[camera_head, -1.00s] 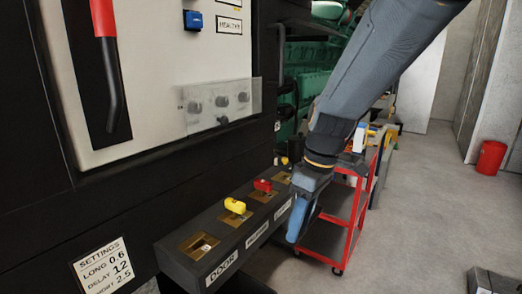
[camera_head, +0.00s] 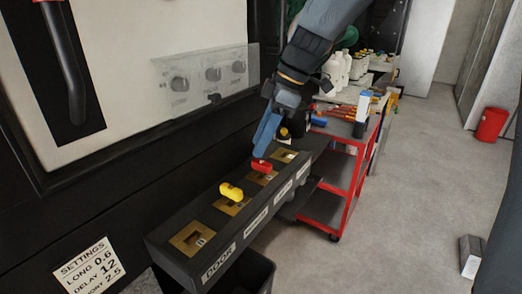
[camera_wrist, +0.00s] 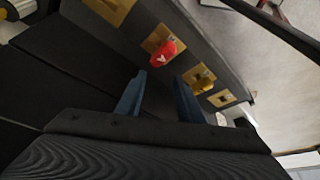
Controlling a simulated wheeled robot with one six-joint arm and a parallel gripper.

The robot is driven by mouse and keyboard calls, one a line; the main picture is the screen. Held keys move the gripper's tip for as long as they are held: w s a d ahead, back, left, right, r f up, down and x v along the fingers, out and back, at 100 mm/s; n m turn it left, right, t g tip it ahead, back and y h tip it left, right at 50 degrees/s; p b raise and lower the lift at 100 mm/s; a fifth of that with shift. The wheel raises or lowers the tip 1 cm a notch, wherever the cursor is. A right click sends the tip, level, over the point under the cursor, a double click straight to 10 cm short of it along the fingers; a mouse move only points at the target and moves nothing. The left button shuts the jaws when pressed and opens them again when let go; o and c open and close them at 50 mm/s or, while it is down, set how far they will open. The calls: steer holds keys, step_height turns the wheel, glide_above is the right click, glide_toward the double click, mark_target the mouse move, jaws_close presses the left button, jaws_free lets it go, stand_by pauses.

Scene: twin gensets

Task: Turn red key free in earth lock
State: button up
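The red key (camera_head: 262,166) sits in a brass lock plate on the dark lock box (camera_head: 165,249). It also shows in the wrist view (camera_wrist: 163,53), beyond the fingertips. My gripper (camera_head: 262,150) is just above and behind the red key in the head view. In the wrist view my gripper (camera_wrist: 158,93) has its two blue fingers apart with nothing between them. The label by the red key is too small to read.
A lock marked DOOR (camera_head: 192,239) at the near end holds no key. Another brass lock (camera_head: 286,155) is at the far end. A panel with a clear cover (camera_head: 205,78) stands behind the box. A red trolley (camera_head: 350,190) stands to the right, with open floor beyond it.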

mark_target(261, 161)
steer(key=m, duration=0.1)
steer(key=m+p, duration=0.1)
steer(key=m+t+p, duration=0.1)
steer(key=shift+s+d+r, duration=0.1)
steer(key=shift+s+r, duration=0.1)
steer(key=shift+s, duration=0.05)
steer(key=m+p, duration=0.1)
steer(key=s+d+f+m+t+p, duration=0.1)
steer(key=m+p, duration=0.1)
steer(key=shift+d+m+t+h, duration=0.15)
steer(key=shift+m+t+h, duration=0.15)
steer(key=shift+h, duration=0.1)
steer(key=shift+f, duration=0.25)
steer(key=b+x, duration=0.4)
steer(key=x, duration=0.1)
steer(key=shift+w+f, duration=0.15)
